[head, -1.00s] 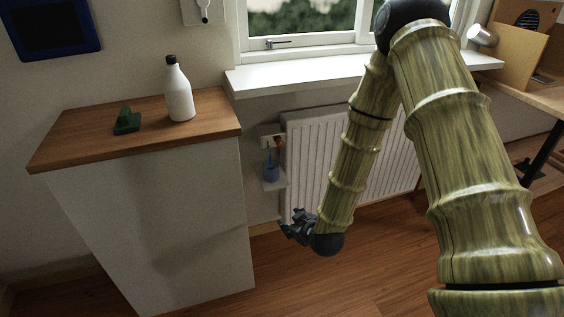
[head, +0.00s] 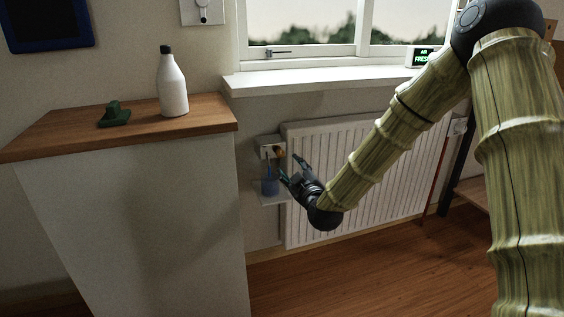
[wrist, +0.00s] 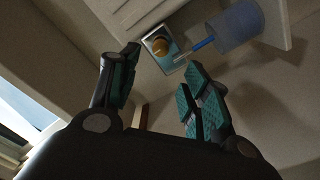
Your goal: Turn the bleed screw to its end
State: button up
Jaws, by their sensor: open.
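The bleed screw (wrist: 160,46) is a small brass-coloured knob on a pale plate (wrist: 164,50) in the wrist view. In the head view the knob (head: 280,152) shows small and orange on the plate (head: 268,147) at the radiator's upper left corner. My gripper (head: 292,168) is just in front of and below it, to the right of the blue cup. In the wrist view my gripper (wrist: 160,86) is open and empty, its two teal-padded fingers spread apart. The knob lies beyond the fingertips, between them in the picture, with a visible gap.
The white radiator (head: 345,150) is behind my gripper. A cabinet (head: 125,215) stands left, bearing a white bottle (head: 172,88) and a green object (head: 114,116).

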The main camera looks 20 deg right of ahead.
aim_at(281, 154)
jog(key=w+b, duration=0.3)
jog(key=w, duration=0.7)
jog(key=shift+a+f, duration=0.1)
jog(key=shift+a, duration=0.05)
jog(key=c, duration=1.1)
jog(key=shift+o, duration=0.2)
